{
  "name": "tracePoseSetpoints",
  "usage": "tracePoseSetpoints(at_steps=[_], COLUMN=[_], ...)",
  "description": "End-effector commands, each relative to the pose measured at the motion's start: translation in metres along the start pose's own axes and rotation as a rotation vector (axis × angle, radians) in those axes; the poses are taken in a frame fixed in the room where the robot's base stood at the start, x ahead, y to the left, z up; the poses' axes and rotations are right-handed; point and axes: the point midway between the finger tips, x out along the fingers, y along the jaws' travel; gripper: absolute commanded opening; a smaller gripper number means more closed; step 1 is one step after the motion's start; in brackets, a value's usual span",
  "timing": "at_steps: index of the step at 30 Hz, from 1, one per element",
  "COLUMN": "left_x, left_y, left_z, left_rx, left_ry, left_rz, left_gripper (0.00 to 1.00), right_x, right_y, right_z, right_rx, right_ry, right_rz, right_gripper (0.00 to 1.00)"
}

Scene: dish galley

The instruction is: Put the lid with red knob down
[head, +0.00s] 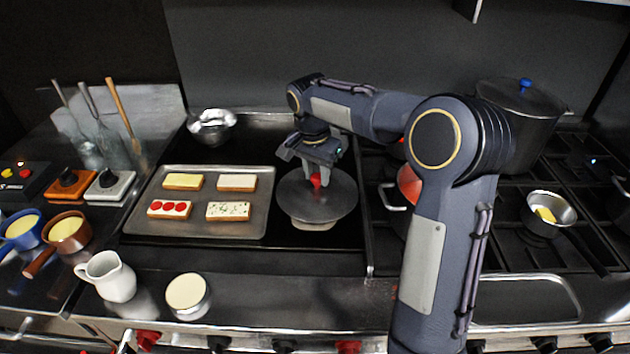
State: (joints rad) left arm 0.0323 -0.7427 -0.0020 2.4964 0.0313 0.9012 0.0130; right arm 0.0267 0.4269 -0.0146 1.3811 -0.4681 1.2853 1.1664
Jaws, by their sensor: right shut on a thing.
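The lid (333,202) is a round grey metal disc with a red knob (316,180). It is over the dark flat top, just right of the sheet tray. My right gripper (316,177) is shut on the red knob from above. A pale object (314,226) shows under the lid's front edge; the lid hides most of it, and I cannot tell whether the two touch. My left gripper is not in view.
The tray (253,228) holds several slices. A steel bowl (212,126) stands behind it. A red pot (409,184) sits on the burners, partly behind my right arm. A tall pot with a blue knob (525,85) stands back right. A white jug (112,277) stands front left.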

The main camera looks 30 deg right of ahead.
Motion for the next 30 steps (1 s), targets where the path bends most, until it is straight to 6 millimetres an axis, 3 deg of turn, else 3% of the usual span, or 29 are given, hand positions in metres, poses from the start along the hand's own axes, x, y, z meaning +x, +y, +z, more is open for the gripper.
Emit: tracePoseSetpoints(at_steps=[10,23,24,28,30], left_x=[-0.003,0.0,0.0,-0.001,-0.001], left_y=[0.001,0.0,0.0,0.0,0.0], left_z=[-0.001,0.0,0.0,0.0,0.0], left_rx=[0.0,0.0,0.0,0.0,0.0], left_ry=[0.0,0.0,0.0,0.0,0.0], left_rz=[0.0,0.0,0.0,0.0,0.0], left_gripper=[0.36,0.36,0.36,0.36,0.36], right_x=[0.038,0.046,0.046,0.046,0.046], right_y=[-0.008,-0.008,-0.008,-0.008,-0.008], right_z=[-0.001,0.0,0.0,0.0,0.0], right_rx=[0.0,0.0,0.0,0.0,0.0], right_ry=[-0.002,0.0,-0.001,-0.001,-0.001], right_rz=[0.0,-0.001,0.0,0.0,0.0], right_gripper=[0.0,0.0,0.32,0.49,0.51])
